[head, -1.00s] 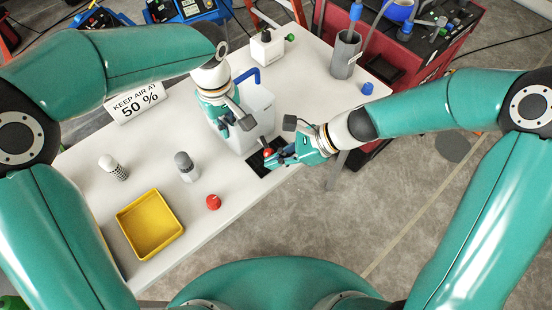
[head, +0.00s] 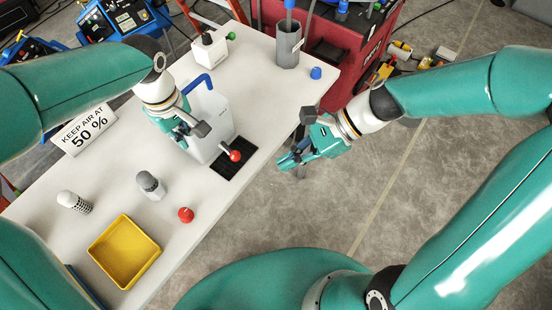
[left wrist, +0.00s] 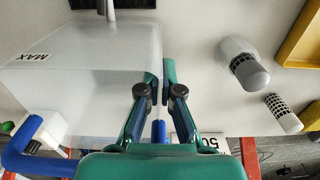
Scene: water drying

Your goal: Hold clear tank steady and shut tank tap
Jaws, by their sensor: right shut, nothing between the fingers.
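The clear tank (head: 212,122), a whitish box with a blue handle (head: 196,83), stands on the white table. It also shows in the left wrist view (left wrist: 85,75). The tank's tap has a red knob (head: 235,156) at its near side, above a black grate. My left gripper (head: 184,136) is at the tank's left side. In the left wrist view its fingers (left wrist: 159,78) are close together on either side of the tank's edge. Exact contact is hard to see. My right gripper (head: 284,161) is shut and empty, right of the red knob and apart from it.
A black grate (head: 222,170) lies beside the tank. A yellow tray (head: 122,252), grey-topped bottle (head: 151,187), slotted cylinder (head: 72,201) and red cap (head: 186,215) are at the table's near left.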

